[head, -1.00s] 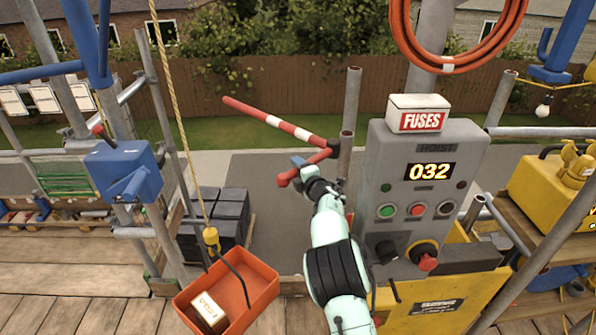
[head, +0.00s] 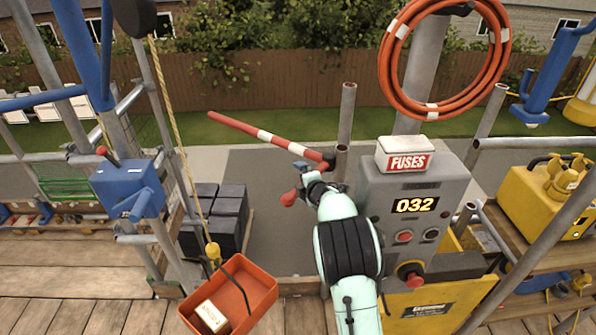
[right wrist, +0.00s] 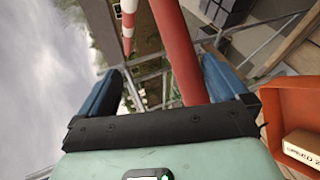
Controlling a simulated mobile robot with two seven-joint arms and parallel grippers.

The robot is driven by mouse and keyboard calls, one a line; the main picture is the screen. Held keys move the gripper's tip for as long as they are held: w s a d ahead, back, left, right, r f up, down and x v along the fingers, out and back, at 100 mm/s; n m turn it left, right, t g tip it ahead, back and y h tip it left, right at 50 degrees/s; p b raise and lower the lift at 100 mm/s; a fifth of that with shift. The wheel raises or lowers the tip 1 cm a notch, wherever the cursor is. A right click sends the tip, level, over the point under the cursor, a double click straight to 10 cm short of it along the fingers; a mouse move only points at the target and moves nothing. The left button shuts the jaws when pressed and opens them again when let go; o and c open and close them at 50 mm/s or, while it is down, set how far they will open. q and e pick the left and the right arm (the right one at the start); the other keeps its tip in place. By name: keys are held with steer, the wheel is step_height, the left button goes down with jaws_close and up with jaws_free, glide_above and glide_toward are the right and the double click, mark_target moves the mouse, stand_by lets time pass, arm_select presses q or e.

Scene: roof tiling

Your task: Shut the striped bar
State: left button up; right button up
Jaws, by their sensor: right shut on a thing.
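The red-and-white striped bar (head: 268,137) reaches up and left from its joint beside the grey post, across the grey walkway, standing open at a slant. A plain red arm (head: 290,198) runs from the same joint and is partly hidden by my gripper. My right gripper (head: 303,172) is shut on this red arm of the bar. In the right wrist view the red arm (right wrist: 177,50) passes between my two blue fingers (right wrist: 165,85), and part of the striped bar (right wrist: 128,28) shows beyond. My left gripper is not in view.
A grey hoist panel (head: 385,190) with a fuses box (head: 404,154) on top stands right of my arm. An orange tub (head: 254,290) hangs on a rope at lower left. Dark blocks (head: 230,215) are stacked behind it. Grey posts (head: 346,125) stand close to the joint.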

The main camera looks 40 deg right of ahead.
steer(key=w+r+t+p, duration=0.1)
steer(key=w+r, duration=0.3)
steer(key=r, duration=1.1)
steer(key=shift+w+d+r+n+t, duration=0.15)
steer(key=shift+w+d+n+t, duration=0.2)
steer(key=shift+t, duration=0.55)
steer(key=shift+s+a+r, duration=0.75)
steer(key=shift+s+r, duration=0.05)
steer(key=shift+r, duration=0.2)
steer(key=c, duration=0.3)
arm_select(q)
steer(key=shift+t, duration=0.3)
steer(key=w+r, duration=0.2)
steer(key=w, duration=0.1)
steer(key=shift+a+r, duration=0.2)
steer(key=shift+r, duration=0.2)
arm_select(e)
steer(key=shift+d+f, duration=0.3)
steer(key=shift+f, duration=0.15)
steer(key=shift+c, duration=0.2)
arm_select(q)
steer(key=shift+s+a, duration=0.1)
arm_select(e)
steer(key=shift+s+a, duration=0.1)
